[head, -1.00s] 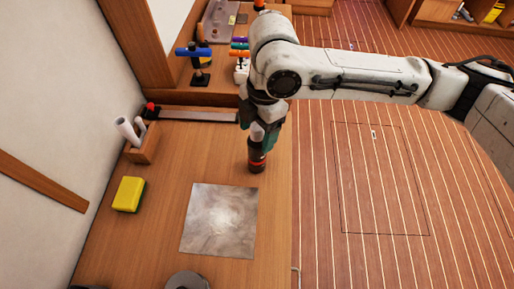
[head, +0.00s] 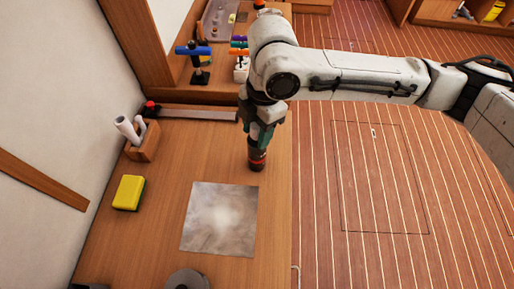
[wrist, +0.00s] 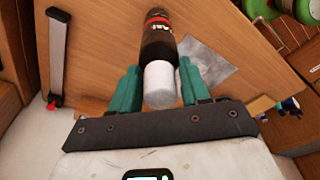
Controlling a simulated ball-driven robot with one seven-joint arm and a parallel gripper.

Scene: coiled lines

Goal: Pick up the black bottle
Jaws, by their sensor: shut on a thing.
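The black bottle (head: 257,158) has a red band and stands near the right edge of the wooden counter in the head view. In the wrist view the bottle (wrist: 158,40) shows a black body with red and white marks and a white cap end between the fingers. My gripper (head: 260,138) comes down over its top, and its green fingers (wrist: 160,88) are shut on the bottle from both sides. Whether the bottle's base touches the counter is hard to tell.
A grey metal plate (head: 219,218) lies just in front of the bottle. A yellow sponge (head: 129,192) and a wooden holder with white rolls (head: 143,148) are at the left. A blue-handled tool (head: 196,62) stands behind. The plank floor (head: 380,190) is at the right.

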